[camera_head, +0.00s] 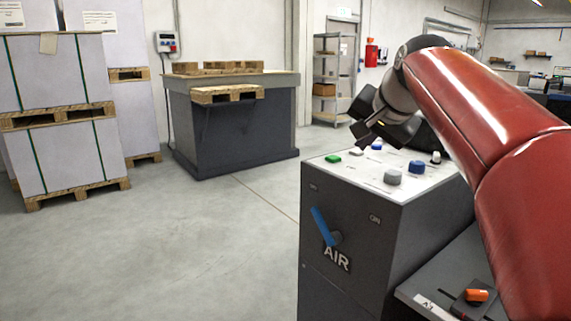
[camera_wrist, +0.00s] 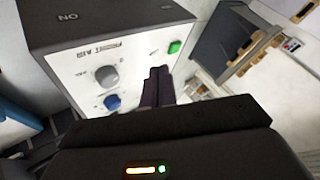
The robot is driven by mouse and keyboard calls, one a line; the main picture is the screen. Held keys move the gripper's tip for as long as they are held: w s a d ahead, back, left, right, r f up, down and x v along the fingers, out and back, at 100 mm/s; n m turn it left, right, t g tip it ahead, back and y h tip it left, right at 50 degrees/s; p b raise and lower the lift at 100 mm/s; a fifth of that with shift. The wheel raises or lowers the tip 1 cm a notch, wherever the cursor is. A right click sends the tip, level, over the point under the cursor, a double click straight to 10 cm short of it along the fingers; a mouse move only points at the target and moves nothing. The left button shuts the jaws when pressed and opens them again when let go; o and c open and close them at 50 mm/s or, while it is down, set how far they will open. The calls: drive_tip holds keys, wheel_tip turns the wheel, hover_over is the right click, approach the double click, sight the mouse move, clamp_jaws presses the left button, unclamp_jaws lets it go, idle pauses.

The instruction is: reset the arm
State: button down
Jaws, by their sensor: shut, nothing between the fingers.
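My red arm reaches in from the right in the head view. My gripper (camera_head: 367,134) is dark and hangs just above the back part of a control box's white top. Its two fingers (camera_wrist: 159,84) are together and empty in the wrist view, pointing over the panel near the green button. The control box (camera_head: 345,250) is dark grey with a white top panel bearing a green button (camera_head: 333,158), a grey knob (camera_head: 393,177) and a blue knob (camera_head: 416,167). A blue lever (camera_head: 322,226) sits tilted on its front, above the label "AIR". I cannot tell whether the fingers touch anything.
A dark cabinet (camera_head: 235,135) with wooden pallets stands at the back. Stacked white blocks on pallets (camera_head: 65,155) stand at the left. A low unit with an orange switch (camera_head: 477,295) is at the lower right. The floor (camera_head: 190,250) at left is clear.

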drive_tip(key=s+f+n+g+h, duration=0.2)
drive_tip(key=s+f+n, duration=0.4)
drive_tip(key=s+f, duration=2.1)
drive_tip(key=shift+s+f+n+g, duration=0.3)
drive_tip(key=shift+s+g, duration=0.05)
drive_tip(key=shift+g, duration=0.35)
